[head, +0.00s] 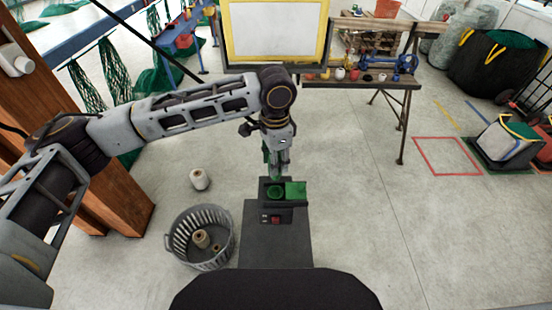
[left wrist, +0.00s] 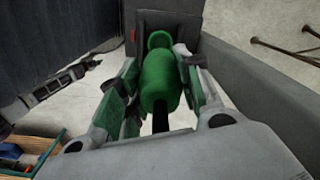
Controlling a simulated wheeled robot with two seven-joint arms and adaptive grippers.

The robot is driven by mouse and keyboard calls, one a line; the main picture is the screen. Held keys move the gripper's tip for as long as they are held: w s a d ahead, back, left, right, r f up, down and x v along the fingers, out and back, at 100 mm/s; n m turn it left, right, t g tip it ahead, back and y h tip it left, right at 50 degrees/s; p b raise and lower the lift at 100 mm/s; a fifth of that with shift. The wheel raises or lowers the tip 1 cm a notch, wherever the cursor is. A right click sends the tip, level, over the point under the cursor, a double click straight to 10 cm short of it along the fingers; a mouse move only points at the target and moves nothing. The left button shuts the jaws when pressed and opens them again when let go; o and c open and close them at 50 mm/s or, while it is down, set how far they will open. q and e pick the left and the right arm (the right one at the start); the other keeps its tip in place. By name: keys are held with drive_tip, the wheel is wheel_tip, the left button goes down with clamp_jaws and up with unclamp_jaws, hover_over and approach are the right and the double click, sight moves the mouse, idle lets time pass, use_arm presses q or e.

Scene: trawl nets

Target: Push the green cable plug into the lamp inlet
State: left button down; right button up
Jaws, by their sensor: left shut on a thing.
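My left gripper (head: 279,168) points down above a dark box with a green round inlet (head: 275,192) and a green square flap or plate (head: 295,189) beside it. In the left wrist view my left gripper (left wrist: 157,75) is shut on the green plug (left wrist: 160,85), with a black cable (left wrist: 160,120) coming out of its near end. The round green inlet (left wrist: 159,39) shows just past the plug's far end, roughly in line with it. I cannot tell whether plug and inlet touch. My right gripper is not in view.
The box stands on a dark grey pedestal (head: 275,245) and has a red switch (head: 276,220). A grey basket (head: 178,240) with spools and a loose spool (head: 200,179) are on the floor to the left. A workbench (head: 350,84) stands behind.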

sight(275, 179)
use_arm(q)
drive_tip(key=shift+w+m, duration=0.1)
drive_tip(key=shift+m, duration=0.2)
drive_tip(key=shift+f, duration=0.15)
drive_tip(key=shift+f+b, duration=1.1)
drive_tip(key=shift+f, duration=0.15)
drive_tip(key=shift+f+b, duration=1.5)
drive_tip(key=shift+b, duration=0.1)
drive_tip(key=shift+f, duration=1.3)
drive_tip(key=shift+f, duration=0.6)
drive_tip(key=c, duration=0.9)
unclamp_jaws()
